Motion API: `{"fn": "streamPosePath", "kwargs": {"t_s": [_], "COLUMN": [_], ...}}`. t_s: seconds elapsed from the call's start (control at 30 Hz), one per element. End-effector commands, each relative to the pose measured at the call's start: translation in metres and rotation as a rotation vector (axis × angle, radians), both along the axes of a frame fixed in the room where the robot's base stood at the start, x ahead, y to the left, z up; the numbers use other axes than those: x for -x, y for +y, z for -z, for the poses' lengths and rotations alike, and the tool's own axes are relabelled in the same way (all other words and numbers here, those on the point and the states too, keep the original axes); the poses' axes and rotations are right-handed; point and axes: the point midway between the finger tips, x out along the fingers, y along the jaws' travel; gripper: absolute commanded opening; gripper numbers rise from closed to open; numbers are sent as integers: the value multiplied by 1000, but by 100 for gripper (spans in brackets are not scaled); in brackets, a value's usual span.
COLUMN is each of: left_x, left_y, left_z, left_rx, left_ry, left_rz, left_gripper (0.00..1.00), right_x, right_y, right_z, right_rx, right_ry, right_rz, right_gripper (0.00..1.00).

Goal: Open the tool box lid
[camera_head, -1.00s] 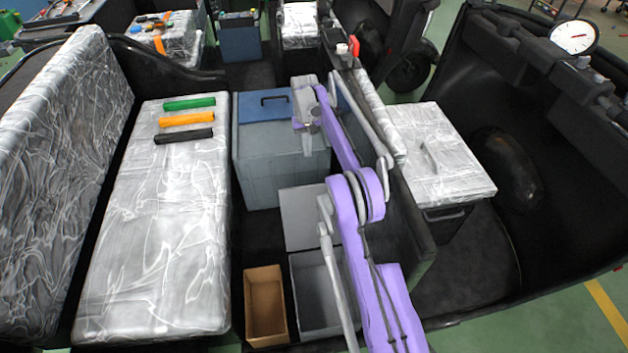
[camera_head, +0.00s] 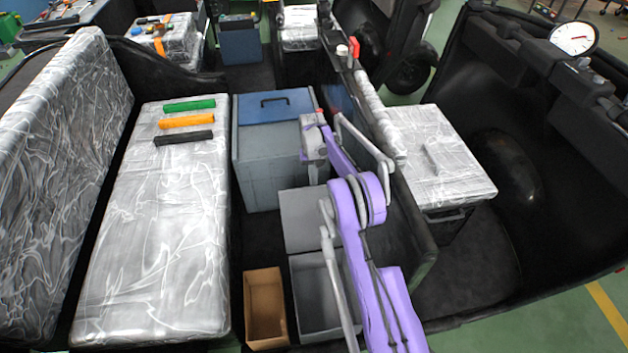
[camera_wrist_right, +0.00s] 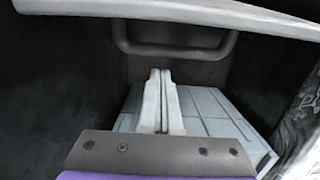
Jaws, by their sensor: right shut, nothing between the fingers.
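A large grey box (camera_head: 265,175), which looks like the tool box, stands in the middle of the head view. Its blue top panel (camera_head: 285,98) carries a black handle and looks shut. My right gripper (camera_head: 314,178) hangs at the right end of the box front, and part of that front is hidden behind it. I cannot tell whether it touches. In the right wrist view the gripper's two pale fingers (camera_wrist_right: 160,76) are together and empty. A ribbed grey box (camera_wrist_right: 222,120) lies behind them; I cannot tell which box it is. My left gripper is out of view.
In front stands an open grey bin (camera_head: 299,300) with a flat grey panel (camera_head: 298,232) behind it. A brown open box (camera_head: 252,340) is beside it. A wrapped seat (camera_head: 150,250) is left, with green, orange and black bars. A dark partition (camera_head: 425,240) stands right.

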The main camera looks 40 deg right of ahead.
Motion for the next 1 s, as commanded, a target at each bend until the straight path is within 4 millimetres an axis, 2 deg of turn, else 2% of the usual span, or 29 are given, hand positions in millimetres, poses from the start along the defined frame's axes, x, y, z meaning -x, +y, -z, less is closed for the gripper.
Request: {"fn": "streamPosePath", "kwargs": {"t_s": [0.2,0.7,1.0], "left_x": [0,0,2], "left_y": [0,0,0], "left_z": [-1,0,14], "left_rx": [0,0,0], "left_ry": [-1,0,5], "left_rz": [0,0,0], "left_gripper": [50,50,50], "right_x": [11,15,40], "right_y": [7,9,22], "right_z": [-6,-9,-19], "right_rx": [0,5,54], "right_ry": [0,-10,-98], "right_rz": [0,0,0], "right_gripper": [0,0,0]}}
